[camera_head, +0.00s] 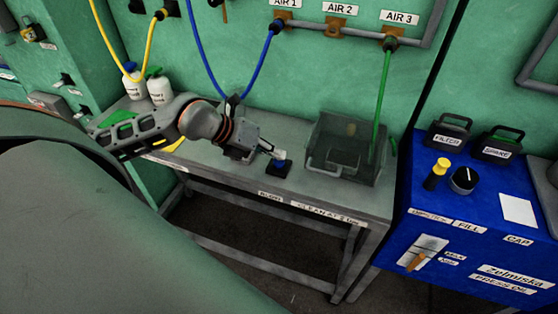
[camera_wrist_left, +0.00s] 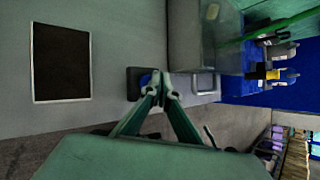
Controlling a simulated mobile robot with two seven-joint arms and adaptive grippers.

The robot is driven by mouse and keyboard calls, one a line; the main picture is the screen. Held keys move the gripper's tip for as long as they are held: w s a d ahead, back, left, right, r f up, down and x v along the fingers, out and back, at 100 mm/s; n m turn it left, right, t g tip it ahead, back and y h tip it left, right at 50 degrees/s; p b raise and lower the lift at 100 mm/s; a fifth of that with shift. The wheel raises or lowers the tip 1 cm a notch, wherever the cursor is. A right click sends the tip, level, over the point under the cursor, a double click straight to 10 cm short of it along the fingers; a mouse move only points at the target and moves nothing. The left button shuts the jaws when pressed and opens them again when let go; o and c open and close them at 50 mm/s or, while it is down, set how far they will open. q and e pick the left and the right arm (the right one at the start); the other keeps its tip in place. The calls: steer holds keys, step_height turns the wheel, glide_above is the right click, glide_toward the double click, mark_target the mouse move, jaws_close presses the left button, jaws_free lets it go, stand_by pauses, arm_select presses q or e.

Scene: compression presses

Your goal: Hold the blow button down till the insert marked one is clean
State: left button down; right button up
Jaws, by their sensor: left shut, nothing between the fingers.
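The blow button (camera_head: 282,167) is a blue cap on a small black base on the grey bench, above a label that seems to read BLOW. It also shows in the wrist view (camera_wrist_left: 133,82), partly hidden behind my fingertips. My left gripper (camera_head: 274,153) is shut and empty, its tips at the button; in the wrist view the tips (camera_wrist_left: 159,88) overlap the blue cap. I cannot tell whether the cap is pressed down. A smoky see-through box (camera_head: 344,128) stands right of the button. I cannot make out the insert marked one. My right gripper is not in view.
A green hose (camera_head: 383,95) runs from AIR 3 into the box, and a blue hose (camera_head: 257,72) hangs from AIR 1. Two white bottles (camera_head: 158,88) stand at the back left. A blue press cabinet (camera_head: 455,235) stands right of the bench (camera_head: 250,180).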

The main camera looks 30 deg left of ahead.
mark_target(276, 161)
arm_select(q)
steer(key=shift+f+b, duration=0.4)
steer(key=shift+f, duration=0.25)
stand_by(0.6)
stand_by(0.5)
stand_by(0.9)
stand_by(1.1)
steer(key=shift+r+p, duration=0.75)
steer(key=shift+r, duration=0.3)
steer(key=shift+r, duration=0.1)
steer(key=shift+r+p, duration=1.6)
steer(key=shift+r, duration=0.85)
